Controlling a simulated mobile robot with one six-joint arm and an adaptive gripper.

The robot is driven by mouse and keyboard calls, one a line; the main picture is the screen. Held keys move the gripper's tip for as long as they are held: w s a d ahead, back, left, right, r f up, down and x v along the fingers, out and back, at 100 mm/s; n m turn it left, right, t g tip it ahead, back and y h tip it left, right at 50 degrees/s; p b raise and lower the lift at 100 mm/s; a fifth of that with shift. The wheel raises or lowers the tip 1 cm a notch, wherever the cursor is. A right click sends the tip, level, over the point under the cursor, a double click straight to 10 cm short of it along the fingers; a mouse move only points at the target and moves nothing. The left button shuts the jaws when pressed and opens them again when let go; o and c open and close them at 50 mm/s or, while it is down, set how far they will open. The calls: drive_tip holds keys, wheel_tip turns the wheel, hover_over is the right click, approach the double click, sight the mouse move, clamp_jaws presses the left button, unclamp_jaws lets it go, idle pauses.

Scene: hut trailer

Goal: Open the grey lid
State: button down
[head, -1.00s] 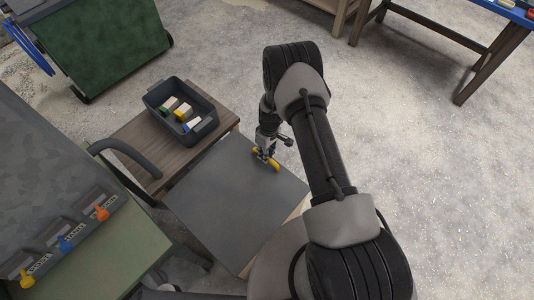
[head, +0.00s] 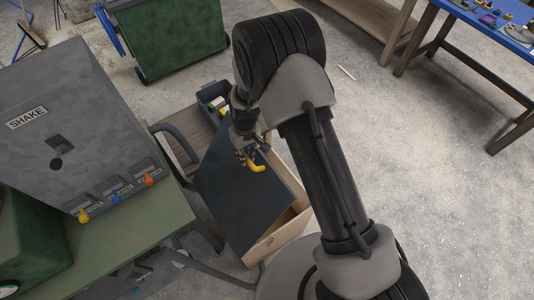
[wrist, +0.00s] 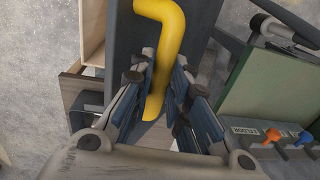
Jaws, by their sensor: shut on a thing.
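The grey lid (head: 228,192) is a flat dark panel over a light wooden box (head: 284,231). It is tilted up, with its right edge raised off the box and the opening showing along that side. A yellow handle (head: 257,166) is fixed near the lid's upper right edge. My gripper (head: 246,152) is at this handle. In the wrist view the yellow handle (wrist: 162,60) runs down between the two fingers of my gripper (wrist: 163,92), which are closed around it. The box interior is mostly hidden by the lid and my arm.
A dark bin (head: 213,98) with small items stands behind the lid. A grey machine (head: 65,135) with coloured knobs stands on a green table (head: 135,240) at left. A green cabinet (head: 170,38) is at the back, a blue-topped table (head: 490,25) at far right.

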drive_tip(key=s+a+r+h+p, duration=0.1)
drive_tip(key=s+a+r+p, duration=0.1)
drive_tip(key=s+a, duration=0.3)
drive_tip(key=shift+s+a+r, duration=0.15)
drive_tip(key=shift+a+r, duration=0.05)
drive_tip(key=shift+a, duration=0.7)
drive_tip(key=c, duration=2)
unclamp_jaws()
drive_tip(key=o, duration=0.3)
drive_tip(key=shift+w+a, duration=0.2)
drive_tip(key=shift+o, duration=0.8)
drive_tip(key=shift+r+t, duration=0.15)
drive_tip(key=shift+t, duration=0.15)
drive_tip(key=shift+w, duration=0.15)
